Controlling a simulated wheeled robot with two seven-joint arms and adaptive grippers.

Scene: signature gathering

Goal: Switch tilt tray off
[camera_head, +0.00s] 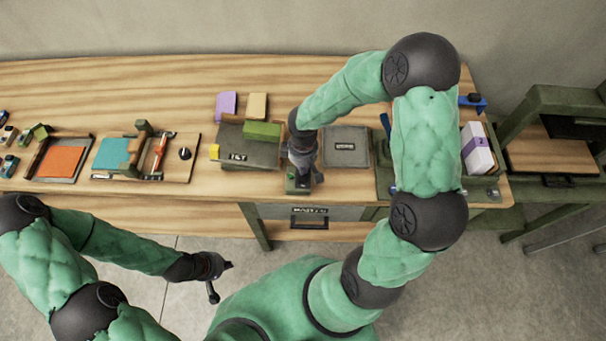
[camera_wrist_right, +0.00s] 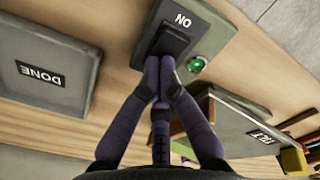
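The tilt tray (camera_head: 262,156) is a grey tray with a "TILT" label and a green block on it, left of my right gripper in the head view. It also shows at the right of the right wrist view (camera_wrist_right: 232,122). The switch box (camera_wrist_right: 215,38) is grey-green with a black rocker (camera_wrist_right: 172,38), an "ON" label and a lit green lamp (camera_wrist_right: 196,64). My right gripper (camera_wrist_right: 158,70) has its fingertips together at the rocker's near edge; I cannot tell whether they touch. My left gripper (camera_head: 222,281) is open and empty, off the table's front.
A grey "DONE" tray (camera_head: 346,147) lies right of the switch box. Orange (camera_head: 61,161) and teal (camera_head: 113,153) pads and a red-handled tool (camera_head: 158,157) lie at the left. A white stack with a purple band (camera_head: 477,150) stands at the right.

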